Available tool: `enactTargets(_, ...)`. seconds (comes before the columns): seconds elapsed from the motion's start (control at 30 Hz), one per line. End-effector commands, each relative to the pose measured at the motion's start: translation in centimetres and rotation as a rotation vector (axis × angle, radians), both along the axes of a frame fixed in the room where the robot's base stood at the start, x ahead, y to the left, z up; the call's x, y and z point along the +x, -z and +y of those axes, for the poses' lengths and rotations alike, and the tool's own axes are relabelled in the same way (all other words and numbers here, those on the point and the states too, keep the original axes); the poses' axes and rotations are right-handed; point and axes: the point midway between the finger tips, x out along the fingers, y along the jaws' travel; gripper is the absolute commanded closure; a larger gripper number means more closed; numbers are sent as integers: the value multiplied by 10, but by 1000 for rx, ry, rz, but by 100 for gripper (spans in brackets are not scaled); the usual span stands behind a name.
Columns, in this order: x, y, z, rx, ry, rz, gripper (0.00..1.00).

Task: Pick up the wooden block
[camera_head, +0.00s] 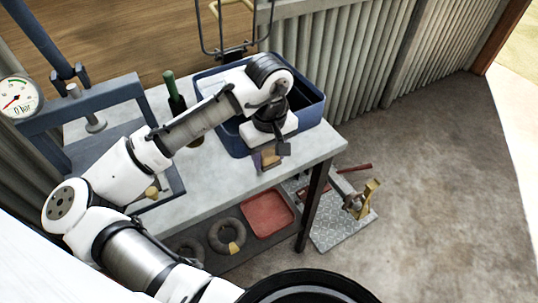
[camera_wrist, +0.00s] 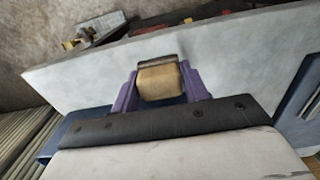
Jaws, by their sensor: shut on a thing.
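The wooden block (camera_wrist: 160,82) is a small tan piece with a darker edge along its top, seen between the purple fingers in the wrist view. My gripper (camera_wrist: 160,86) is shut on it, one finger at each side. In the head view my gripper (camera_head: 266,160) points down over the front part of the grey table (camera_head: 222,182), just in front of the blue bin (camera_head: 236,142).
A green bottle (camera_head: 172,88) stands left of the bin. A blue press frame (camera_head: 60,125) with a gauge (camera_head: 17,97) is at the left. A red tray (camera_head: 268,213) and dark rings (camera_head: 227,236) lie on the lower shelf. A metal plate (camera_head: 335,230) lies on the floor; the right floor is clear.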

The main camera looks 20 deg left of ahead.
Motion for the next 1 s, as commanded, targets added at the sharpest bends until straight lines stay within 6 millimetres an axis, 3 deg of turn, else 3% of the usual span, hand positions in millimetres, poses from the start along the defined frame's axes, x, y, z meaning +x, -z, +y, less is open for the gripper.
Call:
enactTargets(0.17, 1, -22, 0, 0, 1, -3, 78)
enactTargets(0.6, 0, -147, 0, 6, -1, -2, 78)
enactTargets(0.8, 0, -181, 0, 3, 0, -1, 78)
enactTargets(1.0, 0, -194, 0, 1, 1, 0, 78)
